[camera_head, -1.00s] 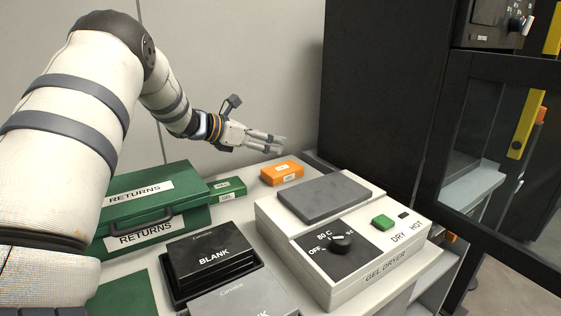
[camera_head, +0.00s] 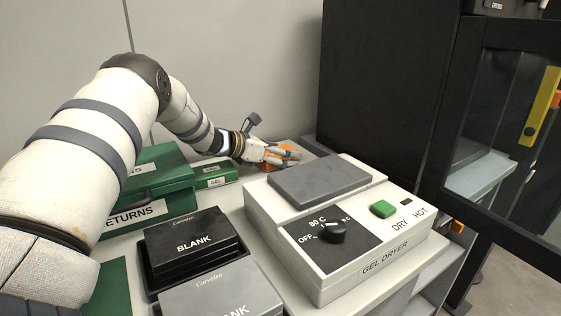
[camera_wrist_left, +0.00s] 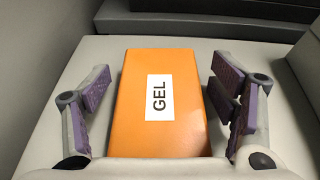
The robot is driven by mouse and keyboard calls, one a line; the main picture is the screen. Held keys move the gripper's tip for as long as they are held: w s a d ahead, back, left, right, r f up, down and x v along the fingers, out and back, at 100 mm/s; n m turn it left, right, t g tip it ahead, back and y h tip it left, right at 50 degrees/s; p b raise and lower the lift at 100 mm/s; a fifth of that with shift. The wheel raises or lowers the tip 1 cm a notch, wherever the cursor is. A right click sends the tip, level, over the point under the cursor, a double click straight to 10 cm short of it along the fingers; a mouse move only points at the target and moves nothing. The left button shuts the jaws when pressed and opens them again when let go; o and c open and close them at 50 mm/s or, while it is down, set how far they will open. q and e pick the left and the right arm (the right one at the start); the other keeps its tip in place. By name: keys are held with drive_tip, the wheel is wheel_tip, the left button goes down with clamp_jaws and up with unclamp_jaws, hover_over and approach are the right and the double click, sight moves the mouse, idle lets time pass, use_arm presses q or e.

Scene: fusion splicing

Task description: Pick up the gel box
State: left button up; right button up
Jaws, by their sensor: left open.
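The gel box is an orange box with a white GEL label, seen large in the left wrist view (camera_wrist_left: 135,85). It lies on the light counter behind the gel dryer. In the head view my left gripper (camera_head: 290,154) covers most of it, and only orange parts (camera_head: 267,163) show. My left gripper (camera_wrist_left: 160,105) is open in the wrist view, with one purple-padded finger set on each side of the box. Gaps show between the pads and the box sides. My right gripper is not in view.
The gel dryer (camera_head: 390,262) stands in front of the box. A small green GEL box (camera_head: 215,181) and a green returns case (camera_head: 165,211) are left. A black BLANK box (camera_head: 197,240) is nearer. A dark cabinet (camera_head: 385,90) rises at the right.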

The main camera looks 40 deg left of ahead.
use_arm(q)
drive_tip(key=shift+r, duration=0.25)
drive_tip(key=c, duration=1.4)
